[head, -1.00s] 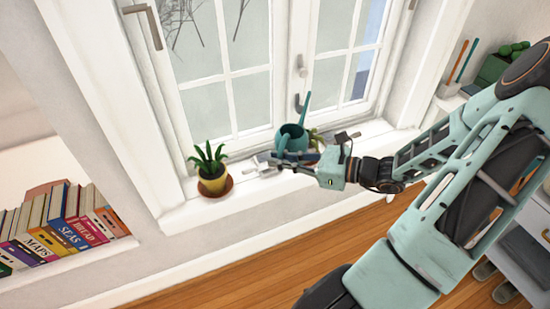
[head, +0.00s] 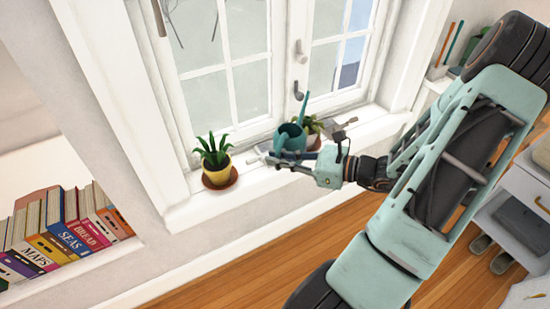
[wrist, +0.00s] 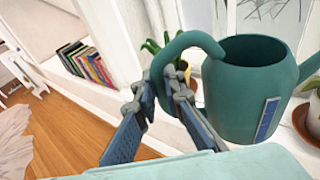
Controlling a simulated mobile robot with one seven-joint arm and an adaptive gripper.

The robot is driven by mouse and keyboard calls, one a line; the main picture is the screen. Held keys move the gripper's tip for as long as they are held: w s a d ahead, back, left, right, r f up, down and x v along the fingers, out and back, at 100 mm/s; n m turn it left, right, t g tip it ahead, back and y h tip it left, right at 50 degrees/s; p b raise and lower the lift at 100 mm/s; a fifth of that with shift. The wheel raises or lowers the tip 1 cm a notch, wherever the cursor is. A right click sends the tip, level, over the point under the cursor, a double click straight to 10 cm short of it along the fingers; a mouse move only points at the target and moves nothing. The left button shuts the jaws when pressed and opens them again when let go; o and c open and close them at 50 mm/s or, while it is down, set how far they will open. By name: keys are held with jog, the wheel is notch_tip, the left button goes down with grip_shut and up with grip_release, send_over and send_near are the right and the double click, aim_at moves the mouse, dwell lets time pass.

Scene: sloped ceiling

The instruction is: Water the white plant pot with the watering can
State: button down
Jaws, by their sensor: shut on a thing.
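The teal watering can (head: 290,138) is at the window sill, upright, with its thin spout pointing up. My gripper (head: 266,159) is shut on its curved handle; in the wrist view the finger pads (wrist: 165,85) close around the handle, left of the can body (wrist: 245,95). I cannot tell whether the can touches the sill. The white plant pot (head: 311,142) with a green plant stands close behind and right of the can, partly hidden by it. In the wrist view the white pot (wrist: 314,115) shows at the right edge on a terracotta saucer.
A yellow pot (head: 217,173) with a spiky plant stands on a saucer on the sill, left of the can. The window panes (head: 245,95) rise close behind. Books (head: 70,230) fill a niche at lower left. The sill's front edge (head: 240,200) is clear.

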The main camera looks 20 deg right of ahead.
aim_at(280, 148)
jog(key=shift+r, duration=0.2)
jog(key=shift+s+a+r+m+p, duration=0.1)
jog(key=shift+r+m+p, duration=0.05)
jog(key=shift+m+p, duration=0.4)
jog(key=shift+a+r+m+p, duration=0.1)
jog(key=shift+m+p, duration=0.3)
jog(key=shift+m, duration=0.15)
jog(key=r+p, duration=0.1)
jog(key=r+m+p, duration=0.1)
jog(key=y+p, duration=0.1)
jog(key=shift+w+d+r+m+g, duration=0.25)
jog(key=shift+d+r+m+g, duration=0.05)
jog(key=shift+d+r, duration=0.1)
jog(key=shift+f, duration=0.25)
jog(key=shift+b, duration=0.3)
